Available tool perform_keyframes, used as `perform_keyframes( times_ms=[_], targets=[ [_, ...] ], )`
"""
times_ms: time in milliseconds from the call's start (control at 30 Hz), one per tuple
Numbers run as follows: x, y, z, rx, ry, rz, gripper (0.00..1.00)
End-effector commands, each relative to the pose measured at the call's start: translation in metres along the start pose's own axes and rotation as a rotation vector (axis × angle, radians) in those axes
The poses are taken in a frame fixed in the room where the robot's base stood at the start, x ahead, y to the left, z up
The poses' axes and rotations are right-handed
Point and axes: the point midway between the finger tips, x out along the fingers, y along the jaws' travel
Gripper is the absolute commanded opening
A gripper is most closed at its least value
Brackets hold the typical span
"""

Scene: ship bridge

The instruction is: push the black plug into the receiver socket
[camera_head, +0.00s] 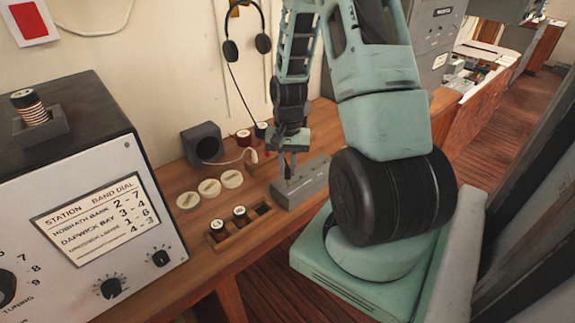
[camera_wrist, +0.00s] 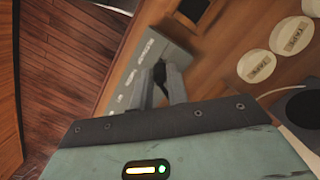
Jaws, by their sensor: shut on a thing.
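The receiver (camera_head: 305,185) is a low grey box with a row of small labelled positions, on the wooden desk near its front edge. It also shows in the wrist view (camera_wrist: 168,48), running diagonally. My gripper (camera_head: 289,168) points down over the receiver's left part. In the wrist view my gripper (camera_wrist: 165,90) is shut on a small dark thing, the black plug (camera_wrist: 160,70), at the receiver's face. The fingers hide most of the plug. I cannot tell whether its tip is in a socket or just above one.
A wooden tray (camera_head: 218,236) with two dark coils stands in front, and three pale tape discs (camera_head: 209,187) lie behind it. A dark speaker box (camera_head: 203,143) with a pale cable is near the wall. A large radio (camera_head: 75,190) fills the left. Headphones (camera_head: 247,46) hang on the wall.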

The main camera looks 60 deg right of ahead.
Motion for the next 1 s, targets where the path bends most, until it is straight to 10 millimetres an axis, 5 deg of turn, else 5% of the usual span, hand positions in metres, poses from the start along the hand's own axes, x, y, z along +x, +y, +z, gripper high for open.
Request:
perform_keyframes(
  times_ms=[1000],
  targets=[
    [0.0074,-0.0001,-0.0012,0.001,0.0,0.0,0.0]
  ],
)
